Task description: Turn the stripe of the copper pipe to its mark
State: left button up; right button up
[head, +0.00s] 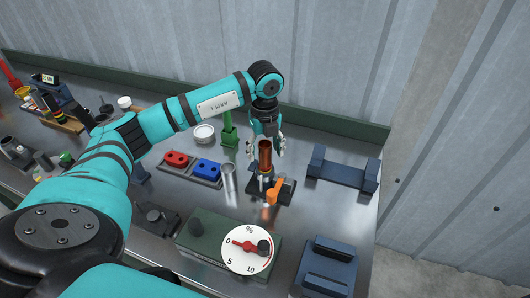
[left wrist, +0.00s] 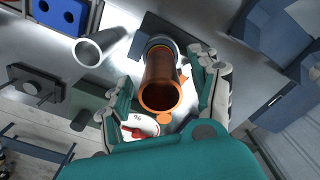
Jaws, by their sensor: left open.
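The copper pipe (head: 265,156) stands upright in a dark holder (head: 284,190) on the metal bench, right of the middle in the head view. In the left wrist view the pipe (left wrist: 161,90) shows its open end toward the camera, with an orange ring near its far end. My left gripper (head: 266,147) is open, pointing down around the top of the pipe. In the left wrist view its fingers (left wrist: 165,98) lie on both sides of the pipe with gaps. An orange part (head: 273,192) sits at the holder's front. I cannot make out the stripe or its mark. My right gripper is not in view.
A silver tube (head: 229,184) stands just left of the holder. A green gauge box (head: 205,237) with a white dial (head: 247,249) is in front. Blue cradles (head: 342,175) stand to the right. Red and blue blocks (head: 207,169) lie in a tray to the left.

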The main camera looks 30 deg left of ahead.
pick_arm(q)
jog(key=shift+f, duration=1.35)
jog(key=shift+c, duration=0.2)
grip_shut()
jog(key=n+p, duration=0.2)
jog(key=n, duration=0.3)
jog(key=shift+r, duration=0.1)
jog(key=shift+n+p, duration=0.35)
jog(key=shift+n, duration=0.55)
jog(key=shift+n+p, duration=0.45)
jog(key=shift+n, duration=0.85)
